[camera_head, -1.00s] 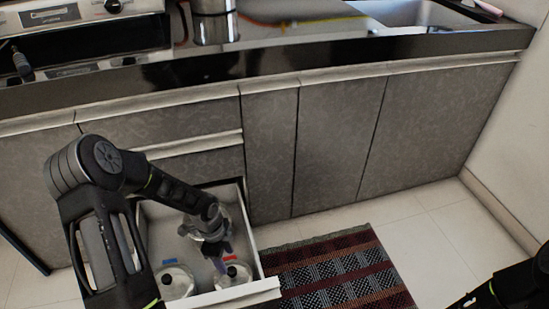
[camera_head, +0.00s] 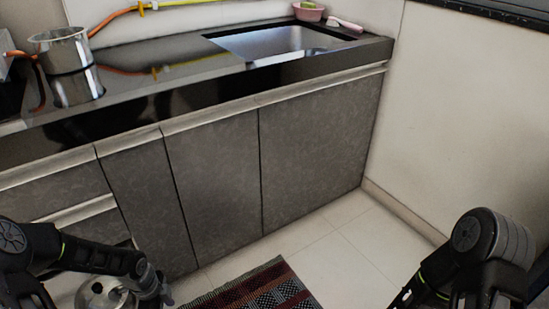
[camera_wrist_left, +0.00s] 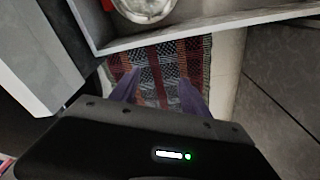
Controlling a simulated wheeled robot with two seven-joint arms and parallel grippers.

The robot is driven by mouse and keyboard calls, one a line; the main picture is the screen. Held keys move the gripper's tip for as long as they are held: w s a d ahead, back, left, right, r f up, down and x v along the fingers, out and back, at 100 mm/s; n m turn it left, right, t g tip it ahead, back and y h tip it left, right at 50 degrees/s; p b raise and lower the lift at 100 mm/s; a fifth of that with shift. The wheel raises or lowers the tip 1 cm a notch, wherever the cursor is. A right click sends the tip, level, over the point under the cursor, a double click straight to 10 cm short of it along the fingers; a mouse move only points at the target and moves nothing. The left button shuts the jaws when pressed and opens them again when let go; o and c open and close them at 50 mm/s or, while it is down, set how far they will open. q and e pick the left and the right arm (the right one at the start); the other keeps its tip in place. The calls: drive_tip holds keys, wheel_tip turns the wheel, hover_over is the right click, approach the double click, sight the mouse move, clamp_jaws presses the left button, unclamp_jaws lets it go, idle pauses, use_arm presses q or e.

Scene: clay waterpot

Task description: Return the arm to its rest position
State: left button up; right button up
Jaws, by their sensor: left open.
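My left gripper (camera_head: 165,297) is at the lower left in the head view, just right of a silver lidded pot (camera_head: 105,293). In the left wrist view its two dark purple fingers (camera_wrist_left: 158,92) stand apart with only the rug seen between them. That view also shows the white drawer edge (camera_wrist_left: 230,22) beyond the fingertips, with a silver round pot (camera_wrist_left: 148,8) inside. My right arm (camera_head: 478,250) is folded at the lower right in the head view; its gripper is not visible.
A red and black patterned rug (camera_head: 262,290) lies before the grey cabinets (camera_head: 215,190). A steel pot (camera_head: 68,65) stands on the black counter, left of the sink (camera_head: 280,42). A pink bowl (camera_head: 308,12) sits behind the sink. The tiled floor (camera_head: 330,250) is clear.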

use_arm(q)
drive_tip(key=d+f+n+t+h, duration=0.3)
drive_tip(key=d+n, duration=1)
drive_tip(key=n, duration=0.1)
drive_tip(key=s+d+f+n+g, duration=0.2)
drive_tip(key=s+d+f+n, duration=0.15)
drive_tip(key=s+d, duration=0.8)
wheel_tip(320, 180, up, 35)
drive_tip(key=s+d+p, duration=0.1)
drive_tip(key=s+p, duration=0.1)
drive_tip(key=p, duration=3.1)
drive_tip(key=shift+s+d+f, duration=0.15)
drive_tip(key=shift+s+f, duration=0.05)
drive_tip(key=shift+s, duration=0.2)
use_arm(e)
wheel_tip(320, 180, up, 34)
drive_tip(key=s+a, duration=0.2)
drive_tip(key=shift+s+f+g, duration=0.25)
drive_tip(key=shift+s+g, duration=0.05)
drive_tip(key=shift+s, duration=0.1)
